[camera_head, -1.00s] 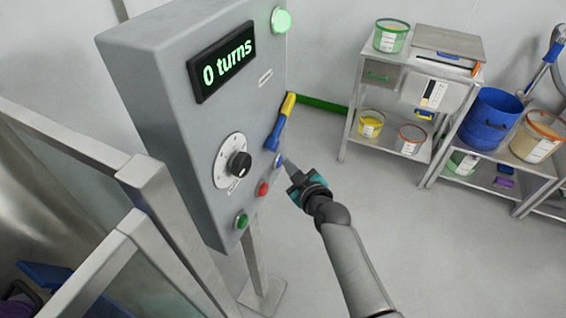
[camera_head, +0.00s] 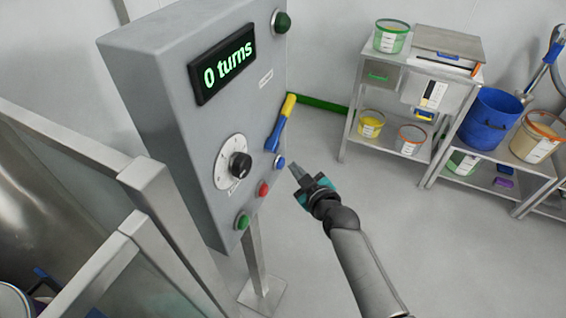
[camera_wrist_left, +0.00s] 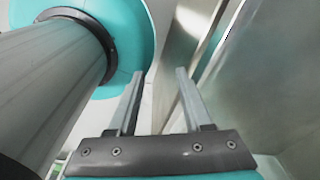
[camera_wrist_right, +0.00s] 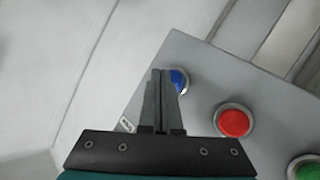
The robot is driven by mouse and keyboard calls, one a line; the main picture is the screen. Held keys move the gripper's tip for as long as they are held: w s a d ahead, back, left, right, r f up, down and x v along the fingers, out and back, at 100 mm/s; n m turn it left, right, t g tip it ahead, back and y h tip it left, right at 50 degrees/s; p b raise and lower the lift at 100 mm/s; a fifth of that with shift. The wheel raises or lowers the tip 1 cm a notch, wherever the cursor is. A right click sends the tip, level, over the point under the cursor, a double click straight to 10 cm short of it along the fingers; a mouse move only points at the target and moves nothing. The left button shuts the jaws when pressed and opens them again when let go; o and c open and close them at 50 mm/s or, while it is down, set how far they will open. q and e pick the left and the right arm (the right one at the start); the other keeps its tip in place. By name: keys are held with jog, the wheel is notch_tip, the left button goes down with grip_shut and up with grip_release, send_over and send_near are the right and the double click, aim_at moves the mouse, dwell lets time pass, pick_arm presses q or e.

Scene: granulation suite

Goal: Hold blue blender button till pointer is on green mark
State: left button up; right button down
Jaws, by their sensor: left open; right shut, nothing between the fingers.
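The blue button (camera_head: 279,162) is on the right edge of the grey control panel (camera_head: 165,115), below a blue-and-yellow lever. My right gripper (camera_head: 294,170) is shut and empty, its tips just right of the button with a small gap. In the right wrist view, its fingers (camera_wrist_right: 158,72) partly cover the blue button (camera_wrist_right: 179,80). The panel display (camera_head: 222,63) reads "0 turns". The top lamp (camera_head: 283,21) is dark green. My left gripper (camera_wrist_left: 156,72) is open and empty near metal surfaces. I cannot make out the pointer or the green mark.
A red button (camera_head: 263,189), a green button (camera_head: 243,221) and a black dial knob (camera_head: 240,165) share the panel. Metal-framed guard panels (camera_head: 150,185) stand at left. A shelf (camera_head: 400,155) with tubs stands at the back right. The floor right of the panel is clear.

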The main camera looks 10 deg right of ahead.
jog(key=shift+s+d, duration=0.75)
jog(key=shift+d, duration=0.3)
jog(key=shift+s+d, duration=0.7)
jog(key=shift+d, duration=0.35)
jog(key=shift+f, duration=0.1)
jog(key=s+d+f+m+g+h+b, duration=0.1)
jog(key=s+f+g, duration=0.1)
jog(key=s+f, duration=0.45)
jog(key=s+f+m+g, duration=0.15)
jog(key=s+f, duration=0.25)
jog(key=f, duration=0.6)
jog(key=s+d+f+m+g+h+b, duration=0.1)
jog(key=s+f+g, duration=0.3)
jog(key=f, duration=0.5)
jog(key=s+f+g+b, duration=0.1)
jog(key=s+f, duration=0.4)
jog(key=s, duration=0.5)
jog(key=s+f+m+g, duration=0.1)
jog(key=s+f, duration=0.4)
jog(key=s, duration=0.5)
jog(key=s+d+f+m+g+h+b, duration=0.1)
jog(key=s+f+g, duration=0.2)
jog(key=s, duration=0.7)
jog(key=shift+s+f+g+b, duration=0.25)
jog(key=shift+f+g+b, duration=0.1)
jog(key=shift+f, duration=0.55)
jog(key=shift+d, duration=0.1)
